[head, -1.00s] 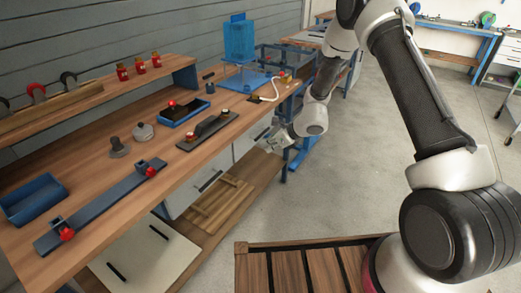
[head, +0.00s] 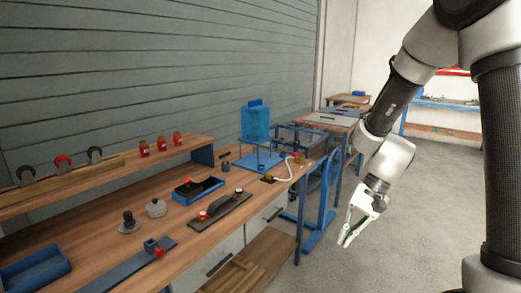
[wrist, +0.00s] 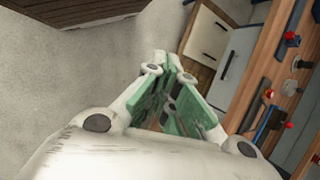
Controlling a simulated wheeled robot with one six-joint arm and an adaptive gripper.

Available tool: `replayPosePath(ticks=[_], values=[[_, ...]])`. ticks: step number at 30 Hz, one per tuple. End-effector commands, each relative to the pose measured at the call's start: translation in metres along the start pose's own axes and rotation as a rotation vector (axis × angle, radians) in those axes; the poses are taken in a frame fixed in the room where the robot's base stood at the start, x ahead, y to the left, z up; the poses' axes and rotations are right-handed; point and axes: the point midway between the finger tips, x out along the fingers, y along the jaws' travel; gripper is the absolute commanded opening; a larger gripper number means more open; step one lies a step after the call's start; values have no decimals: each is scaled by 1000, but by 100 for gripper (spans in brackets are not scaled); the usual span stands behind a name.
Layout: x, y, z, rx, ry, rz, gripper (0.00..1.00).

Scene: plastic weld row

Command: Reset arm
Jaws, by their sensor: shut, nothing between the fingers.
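My gripper (head: 346,240) hangs at the right of the bench in the head view, pointing down and a little left over the open grey floor. It is apart from the bench and from everything on it. In the wrist view my gripper (wrist: 170,65) shows white links and green finger pads. The pads come together at their far tips, with nothing held there. My arm comes down from the upper right of the head view.
The wooden bench (head: 180,240) runs along the left, holding a blue tray (head: 35,270), a black clamp bar (head: 222,207) and a blue stand (head: 255,122). A blue wheel-like frame (head: 325,195) stands behind my gripper. The floor (head: 400,265) around it is clear.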

Motion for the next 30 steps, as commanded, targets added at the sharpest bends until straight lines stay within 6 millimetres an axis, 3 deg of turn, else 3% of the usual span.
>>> replayPosePath(ticks=[1,6,12,15,22,30], values=[[-24,14,13,-87,33,38,0],[-87,63,48,-327,145,188,0],[-148,110,83,-490,327,325,0],[-170,123,98,-525,432,352,0],[-198,126,122,-546,609,314,0],[-204,125,126,-547,639,306,0]])
